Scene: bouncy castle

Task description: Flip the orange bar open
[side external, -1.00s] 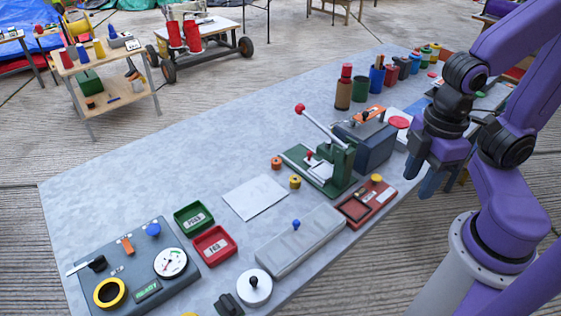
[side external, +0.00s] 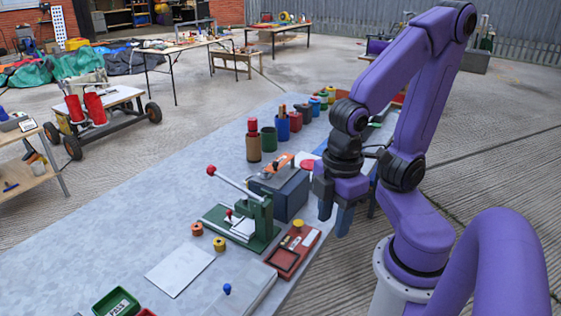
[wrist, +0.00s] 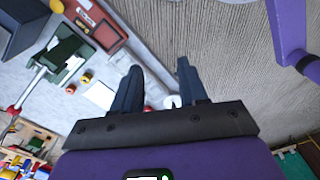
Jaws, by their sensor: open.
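An orange bar (side external: 284,160) lies along the top of a dark blue-grey box (side external: 291,199), with a black knob beside it, in the side external view. Part of the box also shows at the top left of the wrist view (wrist: 22,28), but the bar is not in that view. My gripper (side external: 335,217) hangs to the right of the box, fingers down, apart from the bar. In the wrist view my gripper (wrist: 160,72) has its two fingers apart with nothing between them.
A green lever press (side external: 257,220) with a red-knobbed handle stands left of the box. A red tray (side external: 292,250) lies in front. Several pots and cups, including a brown one (side external: 254,147), stand behind the box.

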